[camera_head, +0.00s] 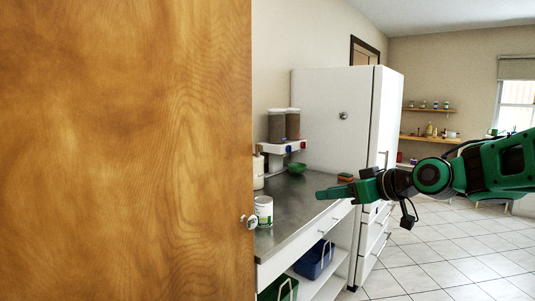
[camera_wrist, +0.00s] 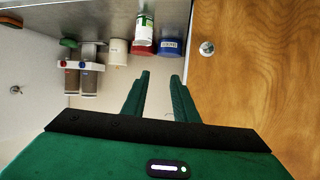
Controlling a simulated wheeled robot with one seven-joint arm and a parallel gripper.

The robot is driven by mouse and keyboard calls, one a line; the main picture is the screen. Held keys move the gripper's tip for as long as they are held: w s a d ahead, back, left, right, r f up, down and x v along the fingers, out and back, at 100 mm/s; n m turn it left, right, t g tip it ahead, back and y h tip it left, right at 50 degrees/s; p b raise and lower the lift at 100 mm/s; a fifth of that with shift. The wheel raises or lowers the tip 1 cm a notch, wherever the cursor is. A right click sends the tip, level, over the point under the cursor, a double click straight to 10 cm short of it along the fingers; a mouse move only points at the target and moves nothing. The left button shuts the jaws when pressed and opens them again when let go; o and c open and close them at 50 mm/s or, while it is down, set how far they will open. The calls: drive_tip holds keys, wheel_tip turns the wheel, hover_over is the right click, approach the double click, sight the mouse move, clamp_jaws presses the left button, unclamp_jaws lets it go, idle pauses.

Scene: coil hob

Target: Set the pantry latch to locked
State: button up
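A small round metal knob (camera_head: 251,222) sits at the right edge of a large wooden panel (camera_head: 125,150); it also shows in the wrist view (camera_wrist: 207,48), on the wood right of my fingers. A second round metal fitting (camera_head: 343,115) is on the tall white cabinet (camera_head: 325,90), and a round fitting (camera_wrist: 16,90) shows at the wrist view's left edge. I cannot tell which one is the pantry latch, or its setting. My gripper (camera_head: 320,194) is over the counter, pointing left, apart from both. In the wrist view its fingers (camera_wrist: 160,75) are spread with nothing between them.
The metal counter (camera_head: 290,205) holds a white-and-green can (camera_head: 264,212), a green bowl (camera_head: 297,168) and a dispenser (camera_head: 283,146) near the wall. Drawers and a shelf with a blue bin (camera_head: 313,260) are below. The tiled floor (camera_head: 440,260) at right is clear.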

drive_tip(key=w+a+r+n+y, duration=0.25)
drive_tip(key=a+r+y, duration=0.25)
drive_tip(key=a+r, duration=0.45)
drive_tip(key=x, duration=0.9)
drive_tip(key=shift+w+a+r+t, duration=0.25)
drive_tip(key=shift+r+t, duration=0.05)
drive_tip(key=shift+c, duration=0.7)
clamp_jaws()
drive_tip(key=shift+n, duration=0.25)
